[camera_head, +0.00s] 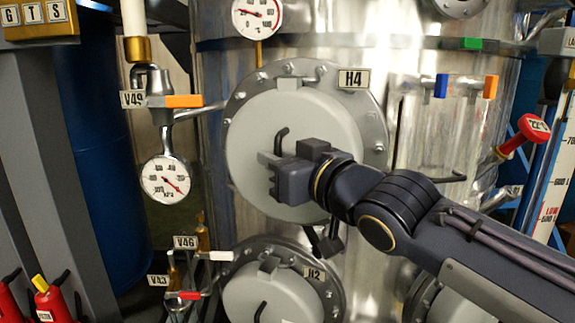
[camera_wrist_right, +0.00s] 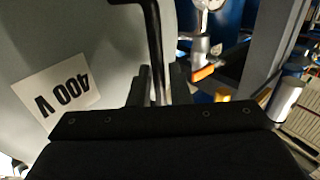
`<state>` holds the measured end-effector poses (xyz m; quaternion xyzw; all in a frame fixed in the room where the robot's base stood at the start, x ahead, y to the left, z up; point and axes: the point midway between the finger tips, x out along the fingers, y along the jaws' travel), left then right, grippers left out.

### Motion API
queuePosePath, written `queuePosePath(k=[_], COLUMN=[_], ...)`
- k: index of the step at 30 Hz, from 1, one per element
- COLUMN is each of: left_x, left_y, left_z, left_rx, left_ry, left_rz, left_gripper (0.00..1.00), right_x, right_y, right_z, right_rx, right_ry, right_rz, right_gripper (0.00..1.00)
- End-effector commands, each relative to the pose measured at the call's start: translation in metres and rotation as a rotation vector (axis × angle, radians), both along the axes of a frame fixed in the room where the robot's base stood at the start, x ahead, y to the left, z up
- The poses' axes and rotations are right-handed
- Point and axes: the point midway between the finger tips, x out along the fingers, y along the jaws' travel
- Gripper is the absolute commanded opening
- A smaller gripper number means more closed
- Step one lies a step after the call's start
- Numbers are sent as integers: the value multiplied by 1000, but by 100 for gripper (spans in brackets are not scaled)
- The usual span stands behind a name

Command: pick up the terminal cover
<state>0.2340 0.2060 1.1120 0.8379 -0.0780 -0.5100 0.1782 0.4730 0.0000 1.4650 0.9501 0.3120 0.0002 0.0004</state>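The terminal cover, as far as I can tell, is the round grey cover (camera_head: 255,125) by the H4 label in the head view. It sits in a bolted ring on the steel vessel and has a black bar handle (camera_head: 280,141). The right wrist view shows its grey face (camera_wrist_right: 95,45) with an upside-down "400 V" label, and the handle (camera_wrist_right: 153,35). My right gripper (camera_head: 270,173) is at the handle, in front of the cover. In the wrist view the handle runs down between its fingers (camera_wrist_right: 160,88); whether they grip it is unclear. My left gripper is not in view.
A second grey cover, H2 (camera_head: 275,300), sits just below. A pressure gauge (camera_head: 166,179) and the V49 valve (camera_head: 183,101) stand left of the cover. Blue and orange valve handles and a red knob (camera_head: 534,128) are at the right.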

Motion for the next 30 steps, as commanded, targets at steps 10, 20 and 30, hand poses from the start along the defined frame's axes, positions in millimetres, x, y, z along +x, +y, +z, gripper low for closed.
queuePosePath(k=[10, 20, 30], left_x=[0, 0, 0], left_y=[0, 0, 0], left_z=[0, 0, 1], left_rx=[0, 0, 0], left_ry=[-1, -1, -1], left_rz=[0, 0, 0], left_gripper=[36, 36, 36], right_x=[2, 1, 1], right_y=[1, 1, 1], right_z=[0, 2, 10], right_rx=[-1, 1, 4], right_ry=[1, -3, -3], right_rz=[-1, -1, -2], right_gripper=[11, 0, 0])
